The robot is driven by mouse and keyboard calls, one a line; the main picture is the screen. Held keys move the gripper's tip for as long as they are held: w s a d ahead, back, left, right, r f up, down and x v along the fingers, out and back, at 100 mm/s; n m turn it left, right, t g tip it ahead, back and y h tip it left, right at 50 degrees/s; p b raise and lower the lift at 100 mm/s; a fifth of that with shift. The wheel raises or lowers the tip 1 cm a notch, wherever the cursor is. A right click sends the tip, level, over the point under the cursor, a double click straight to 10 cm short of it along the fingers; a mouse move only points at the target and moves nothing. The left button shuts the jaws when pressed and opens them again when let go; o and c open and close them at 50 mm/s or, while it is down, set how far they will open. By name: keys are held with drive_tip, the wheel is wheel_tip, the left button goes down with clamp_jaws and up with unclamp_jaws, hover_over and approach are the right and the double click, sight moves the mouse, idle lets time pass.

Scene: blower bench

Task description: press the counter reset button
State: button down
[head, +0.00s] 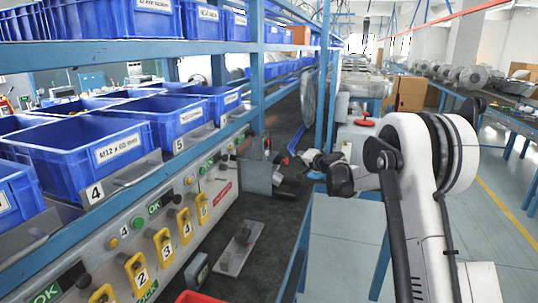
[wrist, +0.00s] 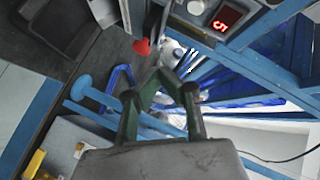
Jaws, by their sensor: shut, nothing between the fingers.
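The counter shows at the top of the wrist view as a grey box with a lit red display (wrist: 228,18). A round pale button (wrist: 196,7) sits beside the display, close to the picture's top edge. I take it for the reset button. My gripper (wrist: 160,73) is shut and empty, its green-grey fingers meeting at the tips. In the wrist view its tips appear below and left of the button, apart from it. In the head view my gripper (head: 312,160) is at the bench's far right edge. I cannot clearly make out the counter there.
Blue bins (head: 95,150) fill the shelves at left. A panel with yellow numbered switches (head: 163,246) runs below them. The dark bench top (head: 262,265) holds a grey metal fixture (head: 238,247). A red knob (wrist: 141,46) and blue frame bars (wrist: 260,30) lie near the counter.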

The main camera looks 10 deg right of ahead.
drive_tip(key=w+a, duration=0.3)
drive_tip(key=a, duration=0.4)
drive_tip(key=shift+w+a, duration=0.35)
drive_tip(key=shift+a, duration=0.15)
idle(1.2)
drive_tip(key=shift+w+a, duration=0.15)
drive_tip(key=shift+a, duration=0.1)
drive_tip(key=shift+w+a, duration=0.15)
drive_tip(key=shift+a, duration=0.2)
idle(0.8)
drive_tip(key=shift+d, duration=0.1)
drive_tip(key=shift+s+d, duration=0.35)
drive_tip(key=shift+d, duration=0.25)
idle(0.3)
drive_tip(key=d, duration=0.1)
drive_tip(key=s+d, duration=0.1)
drive_tip(key=d, duration=0.1)
drive_tip(key=s+d, duration=0.1)
drive_tip(key=shift+d+b, duration=0.3)
drive_tip(key=shift+b, duration=0.1)
